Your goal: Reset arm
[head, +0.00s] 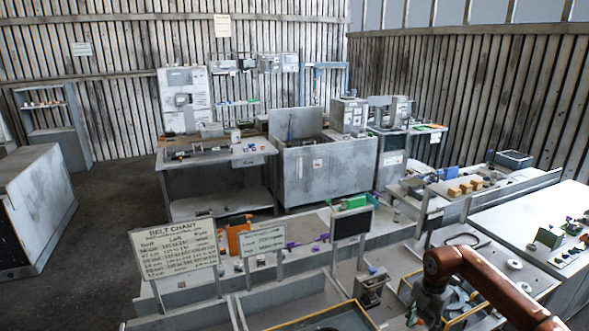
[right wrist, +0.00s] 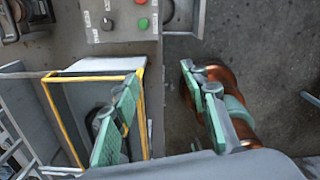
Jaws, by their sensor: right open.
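My right arm (head: 500,290) comes in from the lower right in the head view, with a copper-brown link. Its gripper (head: 432,303) hangs low over the bench, partly hidden by the wrist. In the right wrist view its two green-padded fingers (right wrist: 162,115) stand wide apart with nothing held between them. A yellow-edged tray or bay (right wrist: 75,78) lies below and behind the left finger. My left arm and gripper do not show.
A belt chart sign (head: 176,252), a smaller sign (head: 262,241) and a dark screen (head: 352,222) stand up from the bench. A panel with red and green buttons (right wrist: 126,22) is at the wrist view's top. A white table (head: 535,225) is at right. Open floor (head: 105,235) lies at left.

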